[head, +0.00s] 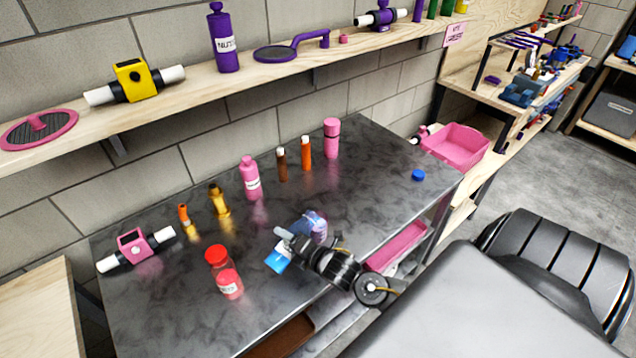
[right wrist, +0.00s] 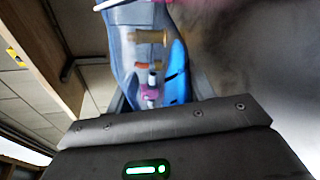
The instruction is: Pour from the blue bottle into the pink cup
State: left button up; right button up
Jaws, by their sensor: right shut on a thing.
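The blue bottle (head: 278,261) is see-through, with blue liquid low at the left and a clear, purplish part (head: 316,224) at the upper right. It looks tilted above the front part of the table. My right gripper (head: 292,242) is shut on it, and the fingers hide its middle. In the right wrist view the bottle (right wrist: 175,75) fills the space ahead of the gripper, its blue liquid to one side. I cannot pick out a pink cup for certain; a pink cylinder (head: 331,140) stands upright at the back. My left gripper is not in view.
A red-capped jar (head: 229,284) stands left of my right gripper. A pink bottle (head: 250,178), a gold bottle (head: 218,200) and brown and orange bottles stand behind. A blue cap (head: 418,175) lies at the right end of the table (head: 370,185), where there is free room.

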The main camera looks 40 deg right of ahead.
jog(key=shift+a+f+b, duration=0.1)
jog(key=shift+f+b, duration=0.05)
jog(key=shift+b, duration=0.25)
jog(key=shift+w+r+n+p, duration=0.1)
jog(key=shift+r+n+p, duration=0.2)
jog(key=shift+n+p, duration=0.4)
jog(key=shift+d+f+n+t+h, duration=0.3)
jog(key=shift+f+n, duration=0.1)
jog(key=shift+f, duration=0.1)
jog(key=shift+w+d+f+n+h, duration=0.1)
jog(key=shift+d+n+h, duration=0.15)
jog(key=shift+n, duration=0.35)
jog(key=r+n+p, duration=0.1)
jog(key=p, duration=0.1)
jog(key=n+t+h+p, duration=0.1)
jog(key=n, duration=0.1)
jog(key=shift+w+d+r+p, duration=0.15)
jog(key=shift+d+r+p, duration=0.25)
jog(key=shift+a+r+n+t+p, duration=0.15)
jog(key=shift+n+p, duration=0.2)
jog(key=shift+n, duration=0.25)
jog(key=shift+a+n+t+p, duration=0.15)
jog(key=shift+n+p, duration=0.2)
jog(key=shift+n, duration=0.25)
jog(key=shift+n+t+h, duration=0.25)
jog(key=shift+n+t, duration=0.05)
jog(key=shift+n, duration=0.7)
jog(key=shift+f+n, duration=0.4)
jog(key=shift+n, duration=0.4)
